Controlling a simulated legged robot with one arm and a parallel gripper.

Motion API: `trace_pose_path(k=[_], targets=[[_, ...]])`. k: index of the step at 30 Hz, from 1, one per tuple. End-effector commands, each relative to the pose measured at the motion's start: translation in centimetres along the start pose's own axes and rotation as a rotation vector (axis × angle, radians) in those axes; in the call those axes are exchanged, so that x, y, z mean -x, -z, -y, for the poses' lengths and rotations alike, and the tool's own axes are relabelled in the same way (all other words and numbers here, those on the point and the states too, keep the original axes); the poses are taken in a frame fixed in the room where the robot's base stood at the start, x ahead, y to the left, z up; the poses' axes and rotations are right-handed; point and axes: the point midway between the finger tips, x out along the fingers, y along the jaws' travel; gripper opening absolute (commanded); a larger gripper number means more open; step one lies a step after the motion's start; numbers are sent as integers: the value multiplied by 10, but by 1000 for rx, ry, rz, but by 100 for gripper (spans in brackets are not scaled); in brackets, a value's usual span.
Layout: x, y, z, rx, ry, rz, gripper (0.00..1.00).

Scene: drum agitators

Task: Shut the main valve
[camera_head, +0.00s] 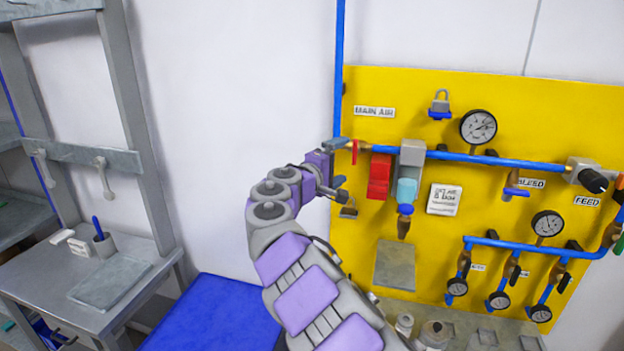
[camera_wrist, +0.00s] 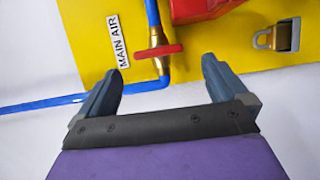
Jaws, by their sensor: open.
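The main valve has a red lever (camera_head: 355,152) on the blue pipe below the MAIN AIR label (camera_head: 374,112), at the left of the yellow panel. In the wrist view the red lever (camera_wrist: 158,51) lies crosswise to the pipe on a brass body (camera_wrist: 157,38), beside the label (camera_wrist: 119,39). My gripper (camera_head: 339,163) is at the panel's left edge, just left of the lever. In the wrist view my gripper (camera_wrist: 163,68) is open, its two fingers apart with the lever between and just beyond their tips. I see no contact.
Close right of the lever are a red box (camera_head: 379,177) and a grey unit (camera_head: 411,158). A padlock (camera_head: 348,211) hangs just below my gripper; another padlock (camera_head: 440,106) hangs higher. Gauges and pipes fill the right. A metal table (camera_head: 112,283) stands left.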

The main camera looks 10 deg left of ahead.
Motion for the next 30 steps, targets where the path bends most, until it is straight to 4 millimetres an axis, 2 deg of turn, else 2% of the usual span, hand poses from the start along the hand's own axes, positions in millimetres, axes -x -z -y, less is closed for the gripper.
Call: trace_pose_path(k=[18,24,30], targets=[[94,0,0,1,0,0,100],[106,-1,2,0,4,2,100],[107,-1,3,1,5,3,100]])
